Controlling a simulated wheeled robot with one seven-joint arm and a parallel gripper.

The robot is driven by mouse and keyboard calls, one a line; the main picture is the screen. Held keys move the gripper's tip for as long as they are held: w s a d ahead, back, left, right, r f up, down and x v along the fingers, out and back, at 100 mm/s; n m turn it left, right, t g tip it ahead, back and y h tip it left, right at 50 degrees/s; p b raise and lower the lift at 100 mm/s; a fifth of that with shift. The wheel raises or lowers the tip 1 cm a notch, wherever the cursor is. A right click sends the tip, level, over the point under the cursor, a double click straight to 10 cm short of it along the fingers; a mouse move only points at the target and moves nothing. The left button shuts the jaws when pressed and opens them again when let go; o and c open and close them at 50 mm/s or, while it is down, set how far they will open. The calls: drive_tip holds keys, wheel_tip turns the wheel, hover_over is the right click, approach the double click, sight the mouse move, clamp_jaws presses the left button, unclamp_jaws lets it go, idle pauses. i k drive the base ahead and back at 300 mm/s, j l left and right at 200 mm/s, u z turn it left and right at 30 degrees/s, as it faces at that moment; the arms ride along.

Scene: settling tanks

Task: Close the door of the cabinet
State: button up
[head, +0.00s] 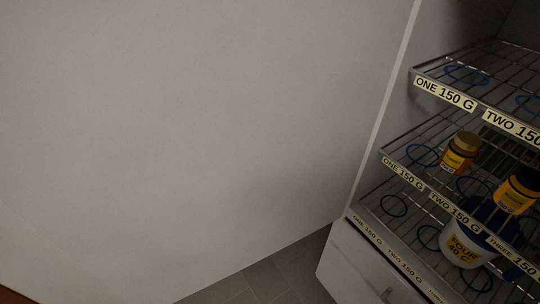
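The cabinet (332,270) stands at the right of the head view, cut off by the frame edge. Its front is open and its wire shelves show. A pale upright edge (390,100) bounds its left side. A large plain grey surface (190,130) fills the left and middle of the view. I cannot tell whether this is the swung-out door or a wall. No door handle or hinge shows clearly. My gripper is not in view.
Amber jars with dark lids (459,153) (518,190) stand on the middle shelf. A white tub with a yellow label (464,246) stands lower. Shelf labels (445,92) line the shelf fronts. Brown tiled floor (275,278) shows at bottom centre; a reddish-brown patch (12,297) is at bottom left.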

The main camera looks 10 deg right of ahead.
sight(169, 150)
drive_tip(key=j+u, duration=0.2)
drive_tip(key=u, duration=0.25)
drive_tip(key=j+u, duration=0.2)
drive_tip(key=u, duration=0.25)
drive_tip(key=i+j+u, duration=0.15)
drive_tip(key=j+u, duration=0.25)
drive_tip(key=i+j+u, duration=0.1)
drive_tip(key=u, duration=0.25)
drive_tip(key=i+j+u, duration=0.15)
drive_tip(key=i+u, duration=0.25)
drive_tip(key=i+j+u, duration=0.1)
drive_tip(key=i, duration=0.5)
drive_tip(key=i+z, duration=0.15)
drive_tip(key=z, duration=0.3)
drive_tip(key=i+z, duration=0.1)
drive_tip(key=z, duration=0.4)
drive_tip(key=i+z, duration=0.15)
drive_tip(key=z, duration=0.3)
drive_tip(key=i+j+z, duration=0.1)
drive_tip(key=z, duration=0.35)
drive_tip(key=i+j+z, duration=0.1)
drive_tip(key=z, duration=0.4)
drive_tip(key=j+z, duration=0.3)
drive_tip(key=z, duration=0.15)
drive_tip(key=j+z, duration=0.2)
drive_tip(key=z, duration=0.25)
drive_tip(key=i+j+z, duration=0.1)
drive_tip(key=j+z, duration=0.6)
drive_tip(key=i+l, duration=0.05)
